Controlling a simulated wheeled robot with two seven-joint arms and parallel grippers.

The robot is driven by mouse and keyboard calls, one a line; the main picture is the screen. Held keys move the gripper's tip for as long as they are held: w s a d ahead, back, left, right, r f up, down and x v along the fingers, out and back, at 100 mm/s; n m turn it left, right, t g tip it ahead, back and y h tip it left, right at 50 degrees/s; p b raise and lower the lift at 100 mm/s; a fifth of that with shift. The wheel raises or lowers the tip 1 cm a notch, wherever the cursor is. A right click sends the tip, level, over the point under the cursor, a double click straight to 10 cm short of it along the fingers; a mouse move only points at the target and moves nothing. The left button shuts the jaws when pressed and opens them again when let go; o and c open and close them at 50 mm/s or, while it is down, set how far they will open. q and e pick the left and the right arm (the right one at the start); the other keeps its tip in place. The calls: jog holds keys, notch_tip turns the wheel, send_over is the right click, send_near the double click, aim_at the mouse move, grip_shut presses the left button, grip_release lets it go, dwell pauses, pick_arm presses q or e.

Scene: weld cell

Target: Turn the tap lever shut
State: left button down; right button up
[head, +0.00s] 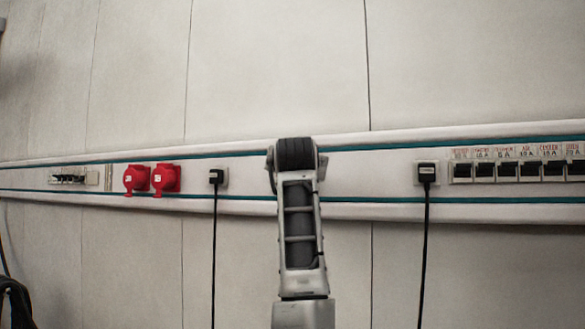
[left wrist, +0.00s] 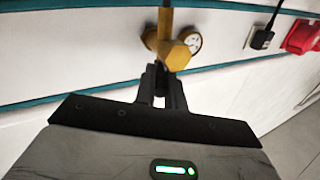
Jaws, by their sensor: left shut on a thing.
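The yellow tap (left wrist: 176,54) is mounted at the wall rail in the left wrist view. A yellow bar (left wrist: 165,20) runs upward from it, and a round pale fitting (left wrist: 193,42) sits just right of it. My left gripper (left wrist: 162,76) has its dark fingers close together at the lower part of the tap, shut on a yellow part that looks like the tap lever. The fingers hide the exact grip. In the head view, an arm of mine stands in the middle in front of the rail, and no tap shows. My right gripper is not in view.
The rail (head: 385,160) crosses the wall. It carries two red sockets (head: 152,178), a row of black switches (head: 518,171), and black plugs with hanging cables (head: 216,177) and (head: 426,173). In the left wrist view, a black plug (left wrist: 262,40) and a red socket (left wrist: 302,37) lie to the right.

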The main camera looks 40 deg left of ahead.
pick_arm(q)
jog(key=shift+w+d+n+g+y, duration=0.3)
jog(key=shift+n+g+y, duration=0.8)
jog(key=shift+g, duration=0.45)
jog(key=shift+w+d+n+g+y, duration=0.2)
jog(key=shift+w+n+g+y, duration=0.25)
jog(key=shift+n+g+y, duration=0.7)
jog(key=shift+w+d+n+g+y, duration=0.3)
jog(key=shift+n+g+y, duration=0.35)
jog(key=shift+n+g, duration=1.05)
jog(key=shift+w+g, duration=0.15)
jog(key=shift+g, duration=0.45)
jog(key=c, duration=1.5)
grip_release()
